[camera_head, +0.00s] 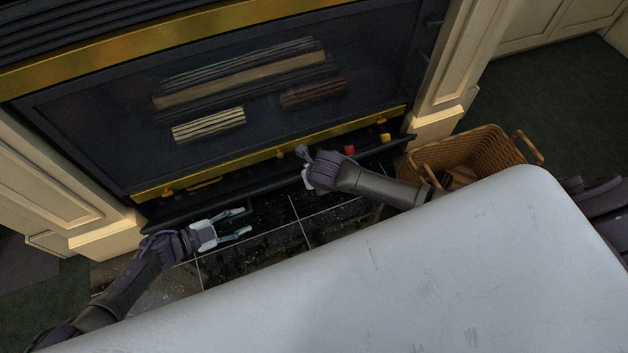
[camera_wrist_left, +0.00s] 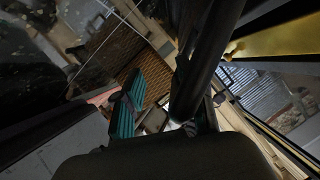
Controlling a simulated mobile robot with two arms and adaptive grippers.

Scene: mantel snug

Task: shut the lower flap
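The lower flap (camera_head: 258,187) is a long dark strip below the brass trim of the fireplace. It hangs open, tilted outward, with controls showing behind its edge. In the left wrist view a dark bar (camera_wrist_left: 206,60), likely the flap's edge, runs close by the fingers. My left gripper (camera_head: 242,222) is open, its teal fingers apart, just in front of and below the flap's left part. I cannot tell if it touches. My right gripper (camera_head: 305,165) is at the flap's right half; the wrist covers most of its fingers.
A red knob (camera_head: 349,150) and a yellow knob (camera_head: 385,137) sit behind the flap at right. A wicker basket (camera_head: 465,153) stands beside the right pillar (camera_head: 446,105). Dark hearth tiles (camera_head: 290,225) lie below. The glass front (camera_head: 240,95) is above.

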